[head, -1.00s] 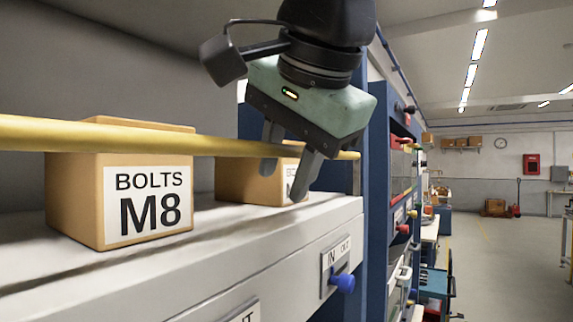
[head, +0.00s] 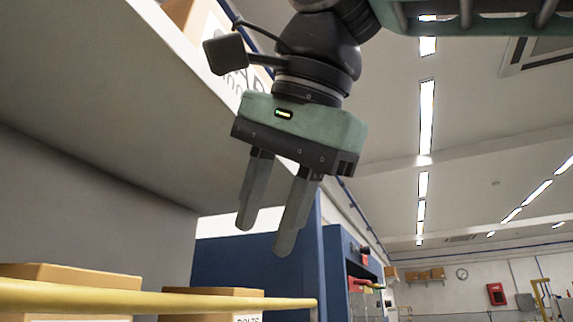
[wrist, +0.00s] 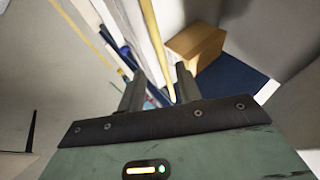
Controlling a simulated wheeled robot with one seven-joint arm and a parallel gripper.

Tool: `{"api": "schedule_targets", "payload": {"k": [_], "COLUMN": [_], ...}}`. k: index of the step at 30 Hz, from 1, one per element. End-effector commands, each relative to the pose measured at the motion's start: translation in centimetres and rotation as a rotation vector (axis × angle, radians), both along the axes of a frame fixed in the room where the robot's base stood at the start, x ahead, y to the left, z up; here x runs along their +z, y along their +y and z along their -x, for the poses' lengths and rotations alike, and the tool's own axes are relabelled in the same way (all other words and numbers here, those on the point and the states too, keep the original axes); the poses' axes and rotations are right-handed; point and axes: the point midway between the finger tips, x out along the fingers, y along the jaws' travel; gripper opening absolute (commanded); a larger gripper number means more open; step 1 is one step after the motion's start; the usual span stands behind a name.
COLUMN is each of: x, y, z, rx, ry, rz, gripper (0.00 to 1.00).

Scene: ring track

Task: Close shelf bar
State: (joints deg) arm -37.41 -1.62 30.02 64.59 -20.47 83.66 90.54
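The yellow shelf bar (head: 170,302) runs across the front of the shelf, low in the head view, in front of cardboard boxes. Its right end shows near the blue upright. My gripper (head: 265,233) hangs above the bar, near its right end, with its fingers pointing down and spread apart, nothing between them. In the wrist view the bar (wrist: 153,35) runs down toward the gap between my fingertips (wrist: 160,76), apparently beyond them. The left end of the bar is cut off in the head view.
Behind the bar stand a left box (head: 70,276) and a right box (head: 205,293); one box also shows in the wrist view (wrist: 197,48). An upper shelf (head: 110,120) overhangs at the left. Blue cabinets (head: 260,268) stand to the right. Open room lies farther right.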

Motion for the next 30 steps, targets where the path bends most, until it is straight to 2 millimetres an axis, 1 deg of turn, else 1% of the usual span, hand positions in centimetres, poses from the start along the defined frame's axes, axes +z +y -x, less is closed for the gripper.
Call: {"api": "schedule_targets", "payload": {"k": [1, 3, 6, 9, 14, 30], "x": [0.9, 1.9, 3.1, 3.8, 4.2, 4.1], "y": [-0.2, -0.7, -1.2, -1.5, -1.8, -1.8], "z": [0.6, 1.3, 2.1, 2.6, 2.8, 2.8], "rx": [0.003, 0.002, 0.003, 0.002, 0.001, 0.001], "ry": [-0.002, -0.001, -0.001, 0.0, 0.0, 0.0], "rz": [-0.004, -0.003, -0.002, 0.0, 0.001, 0.001], "gripper": [0.34, 0.34, 0.34, 0.34, 0.34, 0.34]}}
